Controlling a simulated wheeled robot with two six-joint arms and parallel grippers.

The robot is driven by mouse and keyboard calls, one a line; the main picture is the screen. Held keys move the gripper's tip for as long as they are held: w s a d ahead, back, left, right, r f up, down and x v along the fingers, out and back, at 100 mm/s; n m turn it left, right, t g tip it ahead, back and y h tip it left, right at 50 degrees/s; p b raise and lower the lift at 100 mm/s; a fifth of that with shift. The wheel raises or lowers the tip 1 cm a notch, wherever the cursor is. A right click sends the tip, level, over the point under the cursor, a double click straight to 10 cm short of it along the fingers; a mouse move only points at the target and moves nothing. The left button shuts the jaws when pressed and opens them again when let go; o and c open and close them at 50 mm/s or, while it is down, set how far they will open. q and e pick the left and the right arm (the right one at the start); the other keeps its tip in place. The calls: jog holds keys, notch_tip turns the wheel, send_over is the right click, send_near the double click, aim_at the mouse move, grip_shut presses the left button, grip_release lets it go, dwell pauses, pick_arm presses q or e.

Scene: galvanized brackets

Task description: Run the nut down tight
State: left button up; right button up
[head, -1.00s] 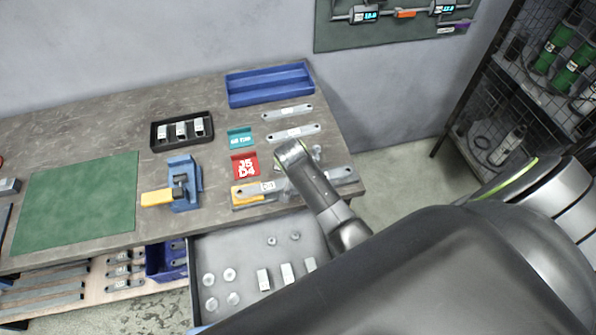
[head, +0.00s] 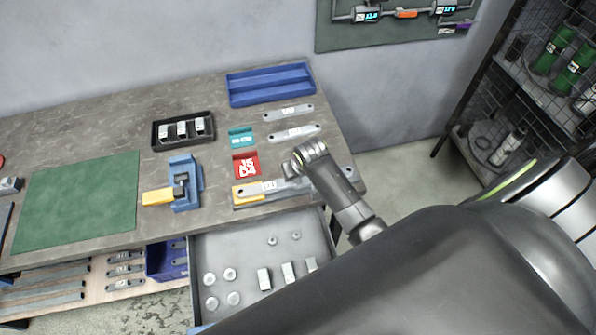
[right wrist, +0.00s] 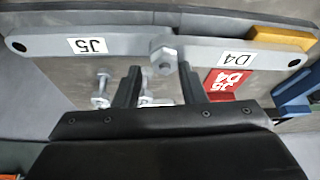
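Two grey flat bars, labelled J5 (right wrist: 90,45) and D4 (right wrist: 235,54), lie end to end in the right wrist view, their ends meeting at a hex nut (right wrist: 163,61). The D4 bar also shows in the head view (head: 268,187), at the table's front edge. My right gripper (right wrist: 160,71) is open. Its two fingers stand apart, with the nut between and just beyond their tips; no contact is visible. In the head view my right arm covers the joint. How far the nut is down cannot be told. My left gripper is not in view.
A red J5 D4 sign (head: 246,164) and a yellow block (head: 244,200) are near the bars. Loose bolts (right wrist: 102,86) lie by the fingers. An open drawer (head: 215,252) with hardware is below. A blue clamp fixture (head: 183,182) stands left.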

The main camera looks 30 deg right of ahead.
jog(key=shift+d+n+y, duration=0.1)
jog(key=shift+n+y, duration=0.6)
jog(key=shift+n, duration=1.4)
jog(key=shift+n+g+y, duration=0.4)
jog(key=shift+n+y, duration=0.3)
jog(key=shift+n, duration=1.2)
jog(key=n+y, duration=0.1)
jog(key=n, duration=0.2)
jog(key=shift+g, duration=0.4)
jog(key=shift+n+g+y+b, duration=0.5)
jog(key=shift+n+b, duration=0.4)
jog(key=shift+n, duration=1.1)
grip_shut()
